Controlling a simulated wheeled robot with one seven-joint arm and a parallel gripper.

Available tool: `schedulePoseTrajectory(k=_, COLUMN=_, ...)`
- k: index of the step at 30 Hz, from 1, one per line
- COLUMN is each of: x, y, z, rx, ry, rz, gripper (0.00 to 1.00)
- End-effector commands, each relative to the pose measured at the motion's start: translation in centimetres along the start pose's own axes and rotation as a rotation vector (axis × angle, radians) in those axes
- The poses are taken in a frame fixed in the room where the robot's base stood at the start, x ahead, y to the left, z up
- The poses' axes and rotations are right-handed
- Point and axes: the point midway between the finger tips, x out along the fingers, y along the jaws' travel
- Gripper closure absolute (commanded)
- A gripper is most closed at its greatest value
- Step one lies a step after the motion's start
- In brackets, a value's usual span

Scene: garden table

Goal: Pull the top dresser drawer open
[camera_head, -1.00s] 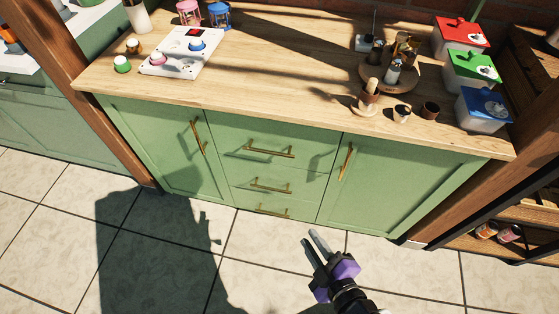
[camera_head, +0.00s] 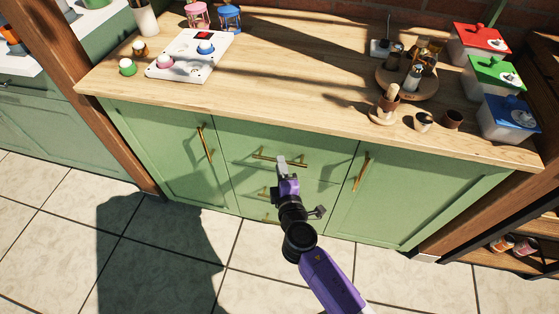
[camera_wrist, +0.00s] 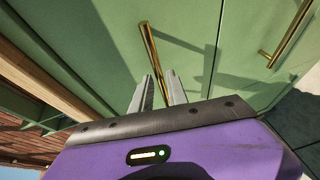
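The green dresser (camera_head: 180,150) has a centre column of drawers with brass bar handles. The top drawer (camera_head: 240,140) is closed. Its handle (camera_head: 265,156) lies just under the countertop, partly hidden by my gripper (camera_head: 282,162). In the wrist view, the handle (camera_wrist: 152,48) runs down toward the gap between the two grey fingers of my gripper (camera_wrist: 160,88). The drawer handle below (camera_wrist: 289,35) shows at the right of the wrist view.
Cupboard doors with upright handles flank the drawers, at left (camera_head: 206,143) and right (camera_head: 361,172). The wooden countertop (camera_head: 290,85) holds a white panel, jars, a round tray and lidded boxes. Wooden posts stand at both sides. The tiled floor (camera_head: 200,255) in front is clear.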

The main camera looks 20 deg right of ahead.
Motion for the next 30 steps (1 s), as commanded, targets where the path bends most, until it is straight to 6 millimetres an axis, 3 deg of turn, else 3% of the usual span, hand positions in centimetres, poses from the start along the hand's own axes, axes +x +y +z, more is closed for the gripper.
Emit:
schedulePoseTrajectory(k=6, x=2.4, y=0.0, z=0.1, rx=0.001, ry=-0.001, rz=0.0, gripper=0.8)
schedulePoseTrajectory(k=16, x=2.8, y=0.0, z=0.0, rx=0.002, ry=0.0, rz=-0.001, gripper=0.8)
schedulePoseTrajectory(k=20, x=2.8, y=0.0, z=0.0, rx=0.002, ry=0.0, rz=-0.001, gripper=1.0)
schedulePoseTrajectory(k=30, x=2.7, y=-0.1, z=0.0, rx=0.002, ry=0.0, rz=-0.001, gripper=1.0)
